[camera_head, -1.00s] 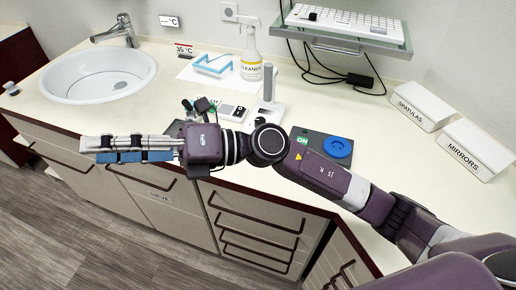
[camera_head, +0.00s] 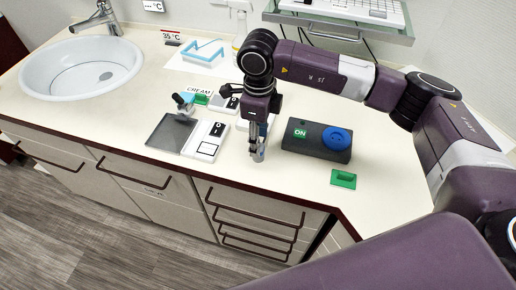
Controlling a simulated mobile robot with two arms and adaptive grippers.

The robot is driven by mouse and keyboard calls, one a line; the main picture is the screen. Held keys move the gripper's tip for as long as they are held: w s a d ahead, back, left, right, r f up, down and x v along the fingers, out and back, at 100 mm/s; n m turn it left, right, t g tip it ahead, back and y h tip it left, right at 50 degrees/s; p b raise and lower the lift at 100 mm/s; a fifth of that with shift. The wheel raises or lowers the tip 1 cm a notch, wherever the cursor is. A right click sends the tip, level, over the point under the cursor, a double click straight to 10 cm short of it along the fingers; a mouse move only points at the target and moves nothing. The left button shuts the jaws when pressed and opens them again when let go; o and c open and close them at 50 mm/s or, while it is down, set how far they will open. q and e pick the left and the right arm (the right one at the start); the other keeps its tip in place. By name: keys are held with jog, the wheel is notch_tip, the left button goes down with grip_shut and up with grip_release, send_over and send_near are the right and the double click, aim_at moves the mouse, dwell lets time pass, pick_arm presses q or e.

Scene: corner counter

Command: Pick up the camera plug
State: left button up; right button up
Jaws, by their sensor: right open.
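No part is clearly recognisable as the camera plug. A small grey and dark device (camera_head: 185,102) stands behind a dark square pad (camera_head: 173,132), and a small black item (camera_head: 226,90) lies to its right, partly behind my right arm; I cannot tell whether either is the plug. My right gripper (camera_head: 257,152) points down over the counter, in front of these and to their right. It is seen nearly edge-on, open, with nothing visible between its fingers. A dark box (camera_head: 313,142) with a green ON button and a blue round socket (camera_head: 337,138) stands just right of it. My left gripper is out of view.
A white switch panel (camera_head: 206,140) lies beside the pad. A blue frame (camera_head: 202,55), a partly hidden spray bottle (camera_head: 240,25) and a sink (camera_head: 80,67) are farther back. A shelf with a keyboard (camera_head: 350,8) overhangs the back.

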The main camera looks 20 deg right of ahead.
jog(key=f+p, duration=0.2)
jog(key=f, duration=0.1)
jog(key=shift+s+d+f, duration=0.15)
jog(key=shift+s+f, duration=0.05)
jog(key=shift+f, duration=0.7)
jog(key=shift+w, duration=0.1)
grip_shut()
